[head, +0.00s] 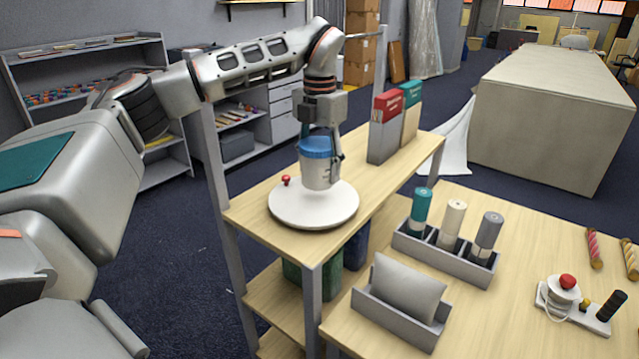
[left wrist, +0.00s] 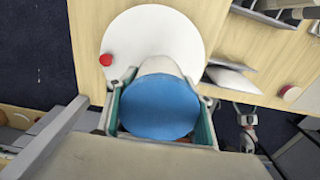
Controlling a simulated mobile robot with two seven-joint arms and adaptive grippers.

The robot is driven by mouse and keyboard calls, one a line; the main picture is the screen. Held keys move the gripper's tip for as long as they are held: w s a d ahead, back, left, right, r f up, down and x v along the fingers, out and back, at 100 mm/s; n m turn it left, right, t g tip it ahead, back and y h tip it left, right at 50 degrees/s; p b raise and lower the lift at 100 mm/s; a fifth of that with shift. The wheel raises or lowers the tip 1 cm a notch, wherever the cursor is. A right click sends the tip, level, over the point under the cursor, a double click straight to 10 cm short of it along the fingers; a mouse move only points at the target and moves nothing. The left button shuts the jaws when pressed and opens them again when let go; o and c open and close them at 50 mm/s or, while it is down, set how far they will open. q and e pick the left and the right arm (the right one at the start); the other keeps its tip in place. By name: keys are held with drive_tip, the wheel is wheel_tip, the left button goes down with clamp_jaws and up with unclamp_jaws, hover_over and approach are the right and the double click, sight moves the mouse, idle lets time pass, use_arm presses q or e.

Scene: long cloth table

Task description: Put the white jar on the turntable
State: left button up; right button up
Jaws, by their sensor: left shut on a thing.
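The white jar (head: 318,176) with a blue lid (head: 316,147) is upright in my left gripper (head: 322,155), which is shut on it near the lid. In the left wrist view the blue lid (left wrist: 160,107) fills the space between the fingers. The round white turntable (head: 313,213) with a small red knob (head: 286,180) lies on the wooden shelf top. The jar is over the turntable's back part; I cannot tell whether its base touches the surface. The turntable also shows in the left wrist view (left wrist: 150,38). My right gripper is not in view.
Red and teal box files (head: 386,127) stand behind on the same shelf top (head: 258,208). On the lower table are a grey rack (head: 447,262) of rolls, a tray (head: 398,318) with a cushion, and a small stacking toy (head: 567,290).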

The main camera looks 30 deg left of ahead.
use_arm(q)
drive_tip(key=shift+f, duration=0.55)
wheel_tip(320, 180, down, 4)
drive_tip(key=shift+r, duration=0.25)
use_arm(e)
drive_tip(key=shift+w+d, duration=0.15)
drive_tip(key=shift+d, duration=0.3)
use_arm(q)
drive_tip(key=o, duration=1.1)
drive_tip(key=shift+f, duration=0.1)
drive_tip(key=shift+o, duration=0.2)
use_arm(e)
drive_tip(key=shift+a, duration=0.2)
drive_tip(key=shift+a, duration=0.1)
